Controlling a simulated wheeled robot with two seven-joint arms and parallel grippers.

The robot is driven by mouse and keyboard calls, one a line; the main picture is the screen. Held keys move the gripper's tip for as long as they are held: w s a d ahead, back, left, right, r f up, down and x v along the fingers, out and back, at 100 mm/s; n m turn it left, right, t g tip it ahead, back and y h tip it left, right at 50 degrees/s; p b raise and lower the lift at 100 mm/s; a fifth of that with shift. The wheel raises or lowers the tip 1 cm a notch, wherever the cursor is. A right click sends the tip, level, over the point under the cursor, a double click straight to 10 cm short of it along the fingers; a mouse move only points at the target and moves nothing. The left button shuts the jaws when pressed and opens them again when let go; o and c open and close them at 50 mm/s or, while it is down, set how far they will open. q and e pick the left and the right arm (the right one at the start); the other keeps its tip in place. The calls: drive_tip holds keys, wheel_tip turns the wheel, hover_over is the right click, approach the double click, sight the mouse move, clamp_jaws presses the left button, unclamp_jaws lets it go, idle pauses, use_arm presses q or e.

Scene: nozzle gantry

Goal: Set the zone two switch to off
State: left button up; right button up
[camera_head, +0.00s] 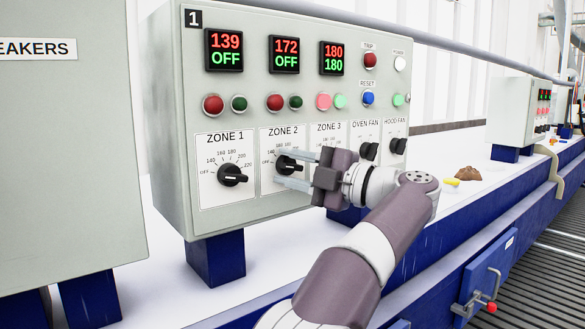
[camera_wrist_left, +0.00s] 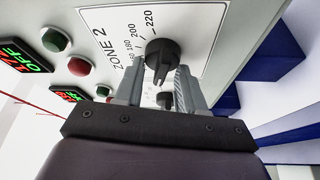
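The zone 2 switch (camera_head: 288,165) is a black rotary knob on a white dial plate on the grey control panel. It also shows in the left wrist view (camera_wrist_left: 162,58), beyond the fingertips. Its pointer direction is hard to tell, as the fingers partly cover the dial. The display above it (camera_head: 285,54) reads 172 in red and OFF in green. My left gripper (camera_head: 281,170) is open, one finger above the knob and one below. I cannot tell whether the fingers touch it. My right gripper is out of view.
The zone 1 knob (camera_head: 232,174) is left of zone 2. The zone 3 dial (camera_head: 328,130) is partly behind my left gripper. Oven fan (camera_head: 369,151) and hood fan (camera_head: 398,146) knobs are to the right. Several round buttons sit above the dials.

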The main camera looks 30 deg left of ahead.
use_arm(q)
drive_tip(key=o, duration=0.3)
drive_tip(key=shift+f, duration=0.15)
drive_tip(key=shift+d, duration=0.1)
drive_tip(key=d, duration=0.8)
drive_tip(key=d+f, duration=0.1)
drive_tip(key=d, duration=0.3)
drive_tip(key=shift+s+d+p, duration=0.15)
drive_tip(key=shift+d+p, duration=0.15)
